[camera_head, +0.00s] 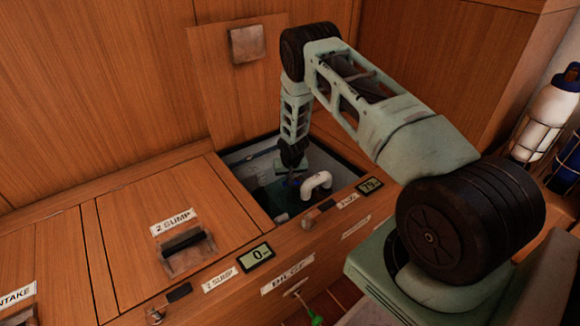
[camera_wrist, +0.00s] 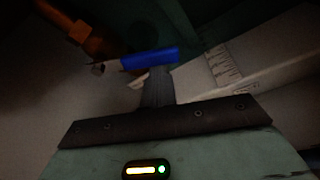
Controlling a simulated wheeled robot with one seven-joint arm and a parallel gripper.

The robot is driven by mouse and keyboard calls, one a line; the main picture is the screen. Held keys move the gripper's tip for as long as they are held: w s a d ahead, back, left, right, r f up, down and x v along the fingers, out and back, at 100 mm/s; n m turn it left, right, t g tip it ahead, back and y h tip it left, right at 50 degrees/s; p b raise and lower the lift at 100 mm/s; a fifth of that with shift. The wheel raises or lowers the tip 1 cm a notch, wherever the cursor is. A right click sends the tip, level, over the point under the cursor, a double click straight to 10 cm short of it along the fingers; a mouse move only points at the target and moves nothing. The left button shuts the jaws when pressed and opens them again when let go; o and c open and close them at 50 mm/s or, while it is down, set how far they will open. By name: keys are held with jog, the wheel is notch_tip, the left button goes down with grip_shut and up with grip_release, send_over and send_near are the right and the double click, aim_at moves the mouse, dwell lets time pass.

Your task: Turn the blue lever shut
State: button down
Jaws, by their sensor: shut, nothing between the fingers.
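The blue lever (camera_wrist: 150,60) shows in the wrist view just beyond my fingertips, lying roughly crosswise. My gripper (camera_wrist: 158,76) is shut with nothing between its fingers. Its tips overlap the lever's lower edge in the picture; I cannot tell whether they touch it. In the head view my gripper (camera_head: 291,174) reaches down into an open bilge hatch (camera_head: 240,158), left of a white bent pipe (camera_head: 317,183). The lever is mostly hidden there behind my gripper and in shadow.
An orange-brown fitting (camera_wrist: 78,30) is at upper left in the wrist view, with a marked pale strip (camera_wrist: 222,65) at right. The hatch walls are close around my arm.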

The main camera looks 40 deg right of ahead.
jog(key=shift+s+a+r+n+p, duration=0.1)
jog(key=shift+s+a+n+p, duration=0.35)
jog(key=shift+s+p, duration=0.15)
jog(key=shift+s+a+p, duration=0.3)
jog(key=shift+s+p, duration=0.55)
jog(key=shift+p, duration=0.05)
jog(key=shift+s+f, duration=0.15)
jog(key=shift+f, duration=0.05)
jog(key=shift+r, duration=0.1)
